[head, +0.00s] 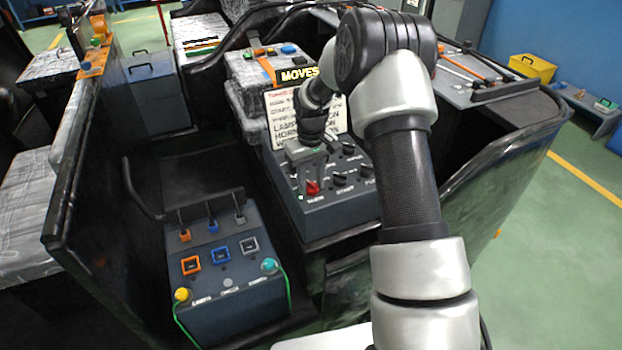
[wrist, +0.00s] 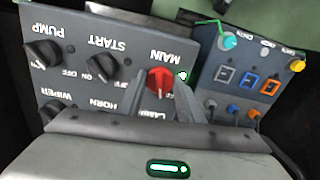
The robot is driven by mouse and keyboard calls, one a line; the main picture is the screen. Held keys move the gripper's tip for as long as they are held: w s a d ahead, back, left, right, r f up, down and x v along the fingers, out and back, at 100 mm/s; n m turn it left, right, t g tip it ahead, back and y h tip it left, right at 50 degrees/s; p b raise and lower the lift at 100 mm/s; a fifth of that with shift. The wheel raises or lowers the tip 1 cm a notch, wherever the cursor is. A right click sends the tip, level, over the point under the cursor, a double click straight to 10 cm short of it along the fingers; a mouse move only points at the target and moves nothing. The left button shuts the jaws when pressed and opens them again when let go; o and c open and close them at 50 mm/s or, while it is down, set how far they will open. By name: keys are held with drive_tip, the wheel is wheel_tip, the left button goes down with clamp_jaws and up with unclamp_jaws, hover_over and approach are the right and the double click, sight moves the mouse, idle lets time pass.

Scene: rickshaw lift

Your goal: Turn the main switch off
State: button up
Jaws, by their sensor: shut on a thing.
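The main switch is a red rotary knob (wrist: 159,80) on the grey control panel (wrist: 90,22), under the label MAIN, which appears upside down in the wrist view. In the head view the red knob (head: 312,187) sits at the panel's front left. My gripper (wrist: 161,88) is down at the panel, with one finger on each side of the knob, shut on it. In the head view my gripper (head: 310,178) reaches down from above. A small green light (wrist: 183,75) glows beside the knob. The knob's exact pointer angle is hard to tell.
Black knobs marked START (wrist: 101,68) and PUMP (wrist: 44,54) sit beside the main switch. A lower box (head: 230,310) with coloured switches stands to the left. A sign marked MOVES (head: 298,75) stands behind the panel.

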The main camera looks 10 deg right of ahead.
sight(311, 183)
drive_tip(key=n+p, duration=0.1)
drive_tip(key=n, duration=0.4)
drive_tip(key=shift+w, duration=0.1)
drive_tip(key=shift+n, duration=0.4)
drive_tip(key=o, duration=1.1)
drive_tip(key=shift+c, duration=0.2)
drive_tip(key=shift+r+p, duration=0.1)
drive_tip(key=shift+p, duration=0.2)
wheel_tip(311, 183, up, 17)
drive_tip(key=p, duration=0.2)
drive_tip(key=shift+r, duration=0.15)
